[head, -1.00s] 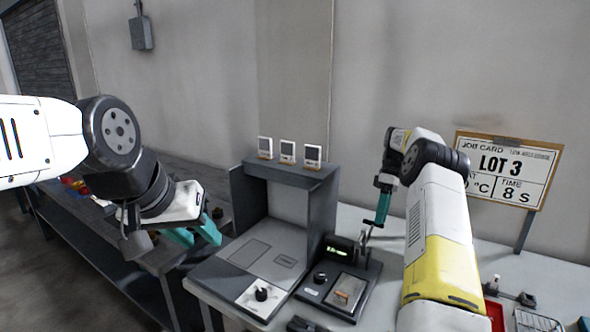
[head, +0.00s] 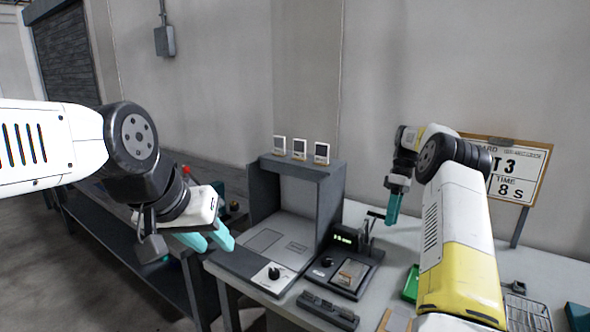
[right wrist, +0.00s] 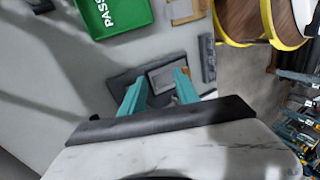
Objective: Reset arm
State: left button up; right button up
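My left gripper (head: 208,241) hangs at the left in the head view, in front of the dark side bench. Its two teal fingers are apart, with nothing seen between them. My right gripper (head: 393,206) points down above the bench, just right of the lever (head: 368,226) on the black device (head: 345,272) with a green display. In the head view its fingers overlap. In the right wrist view the two teal fingers (right wrist: 158,92) stand apart and empty, with the black device below and beyond them. Whether the gripper touches the lever cannot be told.
A grey open booth (head: 290,205) with three small white cards on top stands left of the device. A dark grey block (head: 328,310) lies in front. A green tray (right wrist: 112,14) marked PASS and a wire rack (head: 528,312) lie to the right. A job card board (head: 518,180) stands behind.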

jog(key=s+a+r+m+t, duration=0.1)
jog(key=s+a+r+t, duration=0.1)
jog(key=s+a+r, duration=0.3)
jog(key=s+a+r+m+t+h, duration=0.1)
jog(key=s+a+r+m, duration=0.15)
jog(key=r, duration=0.45)
jog(key=s+a+r+m+t, duration=0.1)
jog(key=s+a+r+t, duration=0.1)
jog(key=s+r, duration=0.35)
jog(key=s+a+f+m+t, duration=0.1)
jog(key=s+a+m+t, duration=0.1)
jog(key=s, duration=0.8)
jog(key=s+a+f+m+t, duration=0.1)
jog(key=s+a+m+t, duration=0.1)
jog(key=s, duration=0.9)
jog(key=shift+a+m+t+y, duration=0.4)
jog(key=shift+a+m, duration=0.45)
jog(key=shift+a, duration=0.25)
